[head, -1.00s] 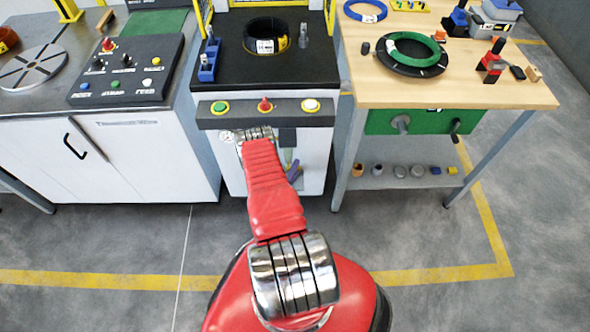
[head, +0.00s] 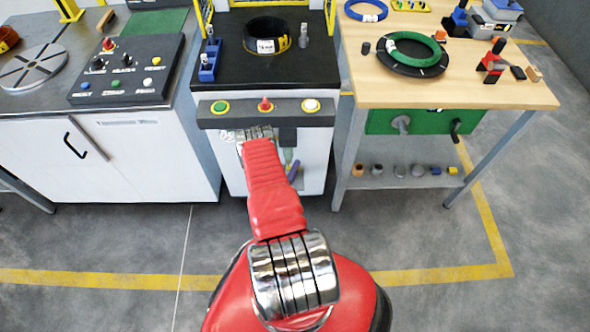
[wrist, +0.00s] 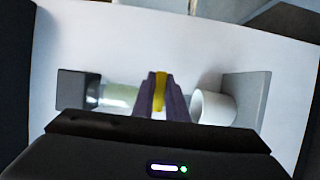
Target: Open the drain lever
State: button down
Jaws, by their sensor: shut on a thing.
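In the wrist view my gripper (wrist: 160,106) points at the white front of the middle machine, its two purple fingers close together on a yellow lever (wrist: 160,92). The lever stands between the fingers, and its lower end is hidden behind them. Left of it is a pale, clear cylinder (wrist: 120,95) with a dark block (wrist: 77,89). Right of it is a white cup-like piece (wrist: 213,106) beside a grey bracket. In the head view my gripper (head: 293,174) is low at the machine's front, partly behind my red arm; the lever cannot be made out there.
Above the gripper a dark panel carries green (head: 220,107), red (head: 265,105) and white (head: 311,105) buttons. The black machine top holds a dark coil (head: 267,36). A wooden workbench (head: 480,92) stands to the right, a white cabinet (head: 150,160) to the left. The floor in front is clear.

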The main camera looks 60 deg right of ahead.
jog(key=shift+d+f, duration=0.1)
jog(key=shift+f, duration=0.1)
jog(key=m+y, duration=0.1)
jog(key=m, duration=0.1)
jog(key=f+m, duration=0.1)
jog(key=m, duration=0.1)
jog(key=shift+y, duration=0.4)
jog(key=shift+w+a+f+m+t+y, duration=0.3)
jog(key=shift+m+t+y, duration=0.45)
jog(key=shift+m, duration=0.8)
jog(key=shift+w+a+f+m+t+y, duration=0.15)
jog(key=shift+w+f+m+t+y, duration=0.2)
jog(key=shift+m+t+y, duration=0.85)
jog(key=shift+w+a+f+m+t+y, duration=0.2)
jog(key=shift+w+m+t, duration=0.2)
jog(key=shift+m, duration=1.55)
jog(key=c, duration=1.8)
grip_release()
jog(key=shift+w+r, duration=0.1)
jog(key=shift+w, duration=0.05)
jog(key=shift+o, duration=0.2)
